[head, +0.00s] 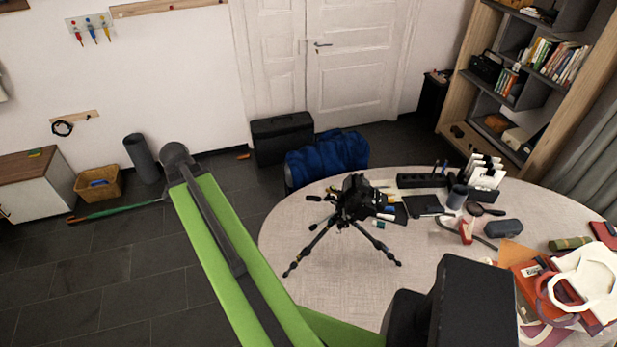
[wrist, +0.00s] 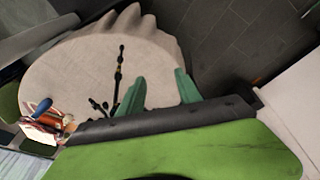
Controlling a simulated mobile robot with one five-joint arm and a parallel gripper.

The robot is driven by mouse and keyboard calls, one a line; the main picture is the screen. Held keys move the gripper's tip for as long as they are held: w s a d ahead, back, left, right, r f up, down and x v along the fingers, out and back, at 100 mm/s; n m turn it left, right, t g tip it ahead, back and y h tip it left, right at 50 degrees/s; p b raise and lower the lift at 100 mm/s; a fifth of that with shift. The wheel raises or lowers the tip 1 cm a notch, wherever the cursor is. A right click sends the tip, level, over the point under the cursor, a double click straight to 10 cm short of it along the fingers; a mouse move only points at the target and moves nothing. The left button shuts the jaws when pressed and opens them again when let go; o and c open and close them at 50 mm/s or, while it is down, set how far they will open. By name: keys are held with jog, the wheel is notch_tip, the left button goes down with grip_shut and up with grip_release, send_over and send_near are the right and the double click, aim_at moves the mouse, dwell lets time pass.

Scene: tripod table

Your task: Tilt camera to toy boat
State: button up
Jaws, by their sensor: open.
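A black camera (head: 360,192) sits on top of a small black tripod (head: 325,240), which stands with spread legs on the round table (head: 285,225). Two tripod legs (wrist: 119,72) show in the wrist view, partly hidden behind my gripper. I cannot make out a toy boat with certainty in either view. My gripper (wrist: 158,84) shows two green fingers, wide apart, with only pale tabletop between them. It appears over the table near the tripod, and I see no contact. In the head view my own arm covers part of the table's front and its fingers are not seen.
The table's right side is crowded with a dark mug (head: 457,197), a white-and-red item (head: 467,231), a dark speaker-like case (head: 503,228) and a white bag (head: 590,275). A bookshelf (head: 530,80) stands behind. The tabletop left of the tripod is bare.

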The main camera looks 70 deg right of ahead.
jog(key=s+d+r+m+g+p, duration=0.1)
jog(key=s+d+r+m+p, duration=0.1)
jog(key=s+d+r+m, duration=0.3)
jog(key=s+d+r+m+p, duration=0.2)
jog(key=s+d+m, duration=0.1)
jog(key=s+d, duration=0.3)
jog(key=m+g, duration=0.1)
jog(key=m, duration=0.3)
send_near(311, 197)
jog(key=b+x, duration=0.8)
jog(key=b, duration=0.6)
jog(key=shift+w+f, duration=0.1)
jog(key=shift+w, duration=0.05)
jog(key=shift+s+d+f+h+b, duration=0.2)
jog(key=shift+s+f+h+b, duration=0.1)
jog(key=shift+f+b, duration=0.3)
jog(key=shift+r, duration=0.1)
jog(key=shift+c, duration=0.2)
grip_shut()
